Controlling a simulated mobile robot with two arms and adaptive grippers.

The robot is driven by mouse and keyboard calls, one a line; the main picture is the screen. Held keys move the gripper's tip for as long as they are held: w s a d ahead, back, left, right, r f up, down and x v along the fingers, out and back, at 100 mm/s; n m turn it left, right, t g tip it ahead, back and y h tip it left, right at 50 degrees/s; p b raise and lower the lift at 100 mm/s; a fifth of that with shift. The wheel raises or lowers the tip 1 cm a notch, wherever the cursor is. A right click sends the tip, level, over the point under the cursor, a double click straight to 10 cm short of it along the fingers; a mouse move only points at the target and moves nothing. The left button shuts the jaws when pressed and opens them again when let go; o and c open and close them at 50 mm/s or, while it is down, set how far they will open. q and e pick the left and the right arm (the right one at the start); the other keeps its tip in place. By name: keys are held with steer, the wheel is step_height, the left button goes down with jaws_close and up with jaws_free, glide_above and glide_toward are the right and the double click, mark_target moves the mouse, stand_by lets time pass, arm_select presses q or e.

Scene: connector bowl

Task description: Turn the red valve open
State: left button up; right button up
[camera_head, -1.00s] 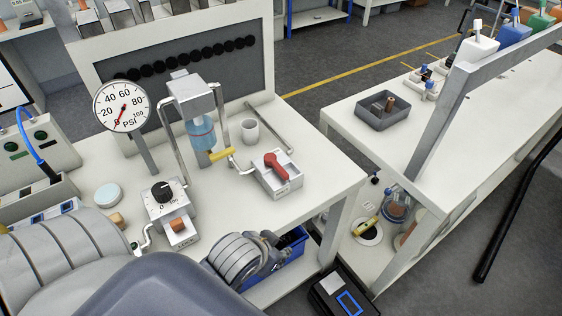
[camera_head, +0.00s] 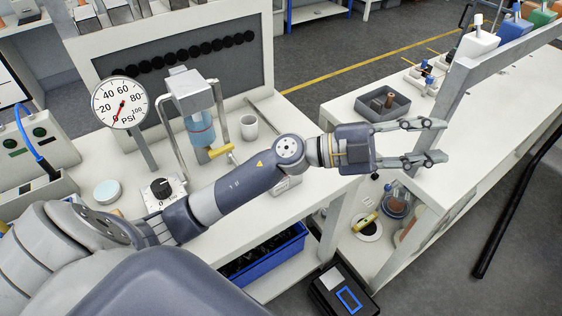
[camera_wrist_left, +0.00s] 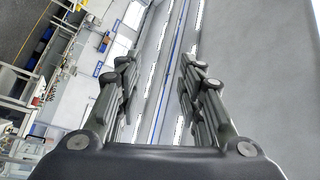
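The red valve is hidden in the head view behind my left arm; only a bit of its pale housing (camera_head: 287,185) shows below the arm. My left gripper (camera_head: 441,141) is stretched out to the right, past the valve's bench, near the side bench and the grey sloping post. Its two fingers are spread apart with nothing between them. The left wrist view shows the same open, empty fingers (camera_wrist_left: 158,66) against a blurred room background, with no valve in sight. My right gripper is not in view.
A pressure gauge (camera_head: 120,102) reads near 0. A black knob (camera_head: 160,187), a yellow handle (camera_head: 221,151) and a white cup (camera_head: 249,127) are on the bench. A grey tray (camera_head: 372,105) stands on the side bench. A grey post (camera_head: 447,125) rises close to my left gripper.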

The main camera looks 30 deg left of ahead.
arm_select(q)
steer(key=a+f+m+g+y, duration=0.45)
steer(key=f+g+y, duration=0.3)
steer(key=f, duration=0.55)
steer(key=a+f+n+g+y, duration=0.15)
steer(key=a+n+y, duration=0.7)
steer(key=a, duration=1.65)
steer(key=f+m+y+p, duration=0.1)
steer(key=f, duration=0.2)
steer(key=f+y, duration=0.1)
steer(key=f, duration=0.2)
steer(key=f+m+p, duration=0.1)
steer(key=f, duration=0.2)
steer(key=shift+w+a+f+m+g+y+p, duration=0.1)
steer(key=shift+w+a+m+g+y+p, duration=0.1)
steer(key=shift+w+m+g+y+p, duration=0.15)
steer(key=shift+f, duration=0.65)
jaws_close()
